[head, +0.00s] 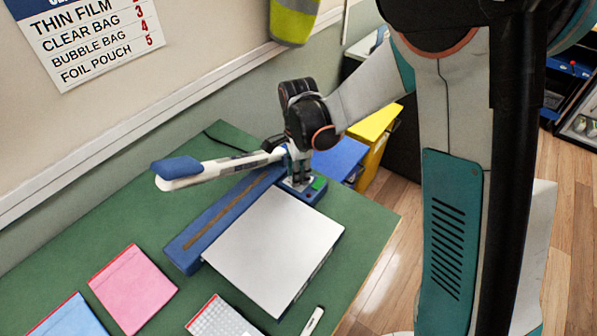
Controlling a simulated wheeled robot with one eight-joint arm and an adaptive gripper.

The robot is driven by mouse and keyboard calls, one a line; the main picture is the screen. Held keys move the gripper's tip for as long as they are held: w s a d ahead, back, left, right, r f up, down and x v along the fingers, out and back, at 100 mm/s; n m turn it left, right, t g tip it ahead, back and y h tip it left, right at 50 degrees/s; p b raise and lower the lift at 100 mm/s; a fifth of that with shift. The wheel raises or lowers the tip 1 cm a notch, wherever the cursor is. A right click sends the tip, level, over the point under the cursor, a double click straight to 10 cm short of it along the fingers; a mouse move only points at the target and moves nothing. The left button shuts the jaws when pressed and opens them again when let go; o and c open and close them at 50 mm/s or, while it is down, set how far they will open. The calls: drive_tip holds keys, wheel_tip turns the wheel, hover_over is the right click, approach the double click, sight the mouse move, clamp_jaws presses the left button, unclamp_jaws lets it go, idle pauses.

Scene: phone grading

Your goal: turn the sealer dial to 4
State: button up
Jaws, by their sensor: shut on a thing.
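The sealer (205,230) is a long blue base on the green table, with a white lever arm (222,168) raised above it and ending in a blue handle. A control block with a green patch (319,184) is at its far right end. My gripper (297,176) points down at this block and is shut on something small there. That is where the dial seems to be, but my fingers hide it, so its setting cannot be read.
A white platform (280,245) lies beside the sealer. Pink (133,288), blue (70,318) and grid-patterned (222,318) pouches lie in front, with a white pen-like item (313,321). A wall chart (95,40) lists bubble bag as 4. A yellow bin (375,140) stands behind the table.

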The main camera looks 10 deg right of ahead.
drive_tip(key=o, duration=1.1)
drive_tip(key=shift+r, duration=4)
